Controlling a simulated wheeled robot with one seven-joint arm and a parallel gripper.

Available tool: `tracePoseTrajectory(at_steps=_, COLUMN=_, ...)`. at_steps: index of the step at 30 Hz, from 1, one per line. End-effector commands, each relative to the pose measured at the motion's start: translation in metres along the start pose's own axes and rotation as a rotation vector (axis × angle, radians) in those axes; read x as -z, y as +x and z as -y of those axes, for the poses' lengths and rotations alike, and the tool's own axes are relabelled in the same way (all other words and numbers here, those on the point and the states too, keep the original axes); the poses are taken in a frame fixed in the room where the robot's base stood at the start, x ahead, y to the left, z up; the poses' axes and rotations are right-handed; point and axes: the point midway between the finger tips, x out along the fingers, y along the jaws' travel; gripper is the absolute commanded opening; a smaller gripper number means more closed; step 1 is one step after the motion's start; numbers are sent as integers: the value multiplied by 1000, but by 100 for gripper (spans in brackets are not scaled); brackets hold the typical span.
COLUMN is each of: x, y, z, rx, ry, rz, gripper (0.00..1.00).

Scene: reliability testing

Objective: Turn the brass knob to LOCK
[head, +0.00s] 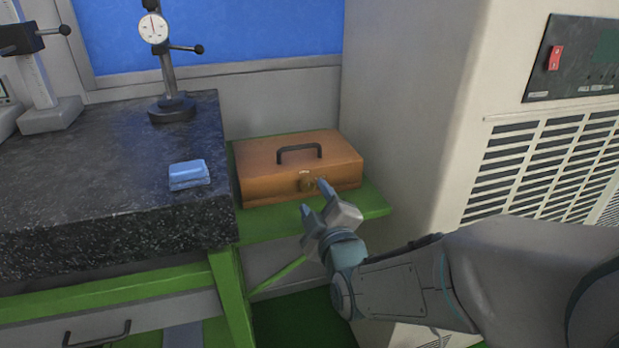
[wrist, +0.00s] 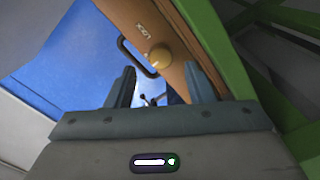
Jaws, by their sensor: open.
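A brown box (head: 262,161) with a dark carry handle (head: 299,150) on its lid sits on a green shelf. Its round brass knob (head: 306,183) is on the front face. In the wrist view the brass knob (wrist: 158,57) shows ahead of the fingers, with small lettering beside it too small to read surely. My gripper (head: 314,197) is open and empty in front of the box, close to the knob and apart from it in the wrist view. The knob's pointer direction cannot be told.
A dark granite table (head: 100,190) with a folded blue cloth (head: 188,174) and a dial gauge stand (head: 171,108) is at left. A large beige cabinet (head: 410,110) with vents stands close at right. The green shelf (head: 375,203) has little free room.

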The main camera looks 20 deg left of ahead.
Motion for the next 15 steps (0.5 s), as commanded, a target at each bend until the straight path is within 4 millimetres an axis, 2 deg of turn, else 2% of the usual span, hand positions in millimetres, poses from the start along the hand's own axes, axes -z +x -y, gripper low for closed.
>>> tracePoseTrajectory(at_steps=6, x=-1, y=31, z=2, rx=0, ry=-1, rz=0, gripper=49)
tracePoseTrajectory(at_steps=15, x=-1, y=46, z=1, rx=-1, ry=-1, rz=0, gripper=49)
